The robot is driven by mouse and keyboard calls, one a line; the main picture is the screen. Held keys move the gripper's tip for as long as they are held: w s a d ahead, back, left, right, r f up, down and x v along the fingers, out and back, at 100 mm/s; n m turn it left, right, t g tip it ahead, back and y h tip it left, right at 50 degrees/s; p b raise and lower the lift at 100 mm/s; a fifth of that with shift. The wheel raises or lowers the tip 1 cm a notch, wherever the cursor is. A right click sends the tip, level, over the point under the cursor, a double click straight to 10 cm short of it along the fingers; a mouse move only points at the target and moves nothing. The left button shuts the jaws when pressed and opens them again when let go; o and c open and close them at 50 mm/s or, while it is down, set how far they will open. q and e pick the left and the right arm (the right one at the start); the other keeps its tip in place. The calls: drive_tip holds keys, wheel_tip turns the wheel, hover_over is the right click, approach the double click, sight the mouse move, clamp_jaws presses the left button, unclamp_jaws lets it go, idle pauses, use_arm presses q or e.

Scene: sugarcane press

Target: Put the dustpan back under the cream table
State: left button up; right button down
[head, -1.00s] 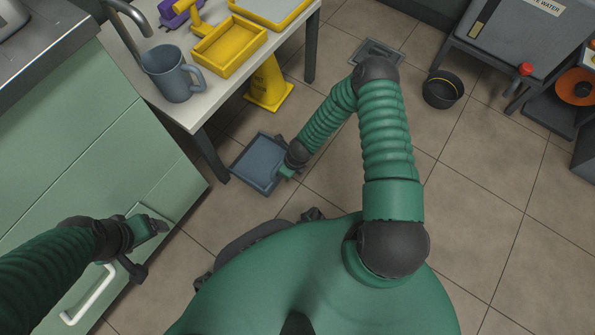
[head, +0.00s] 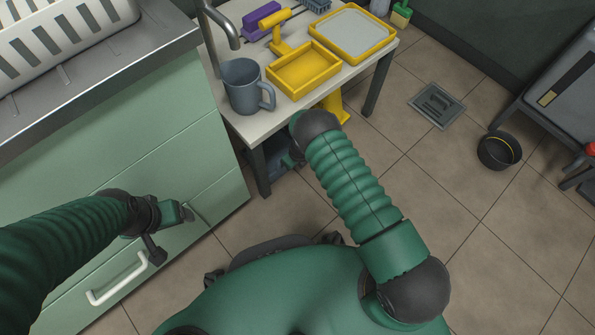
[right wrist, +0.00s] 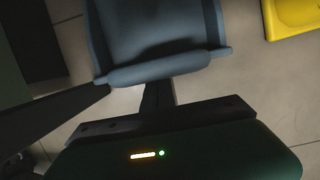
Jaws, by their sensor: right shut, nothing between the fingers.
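The cream table (head: 290,107) stands at the top centre of the head view. The blue-grey dustpan (head: 284,163) shows only as a small part beneath the table, beside its near leg; the tabletop and my right arm hide the rest. In the right wrist view the dustpan (right wrist: 155,30) lies on the floor straight ahead. My right gripper (right wrist: 157,95) is shut and empty, right at the dustpan's near edge; I cannot tell whether it touches. My left gripper (head: 187,213) is in front of the green cabinet, clear of the dustpan; its finger opening is unclear.
A mug (head: 242,86), a yellow tray (head: 303,70) and other items stand on the table. A yellow object (head: 335,110) is under it, also in the right wrist view (right wrist: 292,15). A green cabinet (head: 110,165) flanks the left. Floor to the right is open around a black bowl (head: 498,151).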

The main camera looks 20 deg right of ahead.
drive_tip(key=shift+w+f, duration=0.1)
drive_tip(key=shift+w, duration=0.25)
drive_tip(key=shift+w+b, duration=0.1)
drive_tip(key=shift+b, duration=0.25)
use_arm(q)
drive_tip(key=shift+d+f, duration=0.3)
drive_tip(key=shift+f, duration=0.2)
use_arm(e)
drive_tip(key=shift+a, duration=0.1)
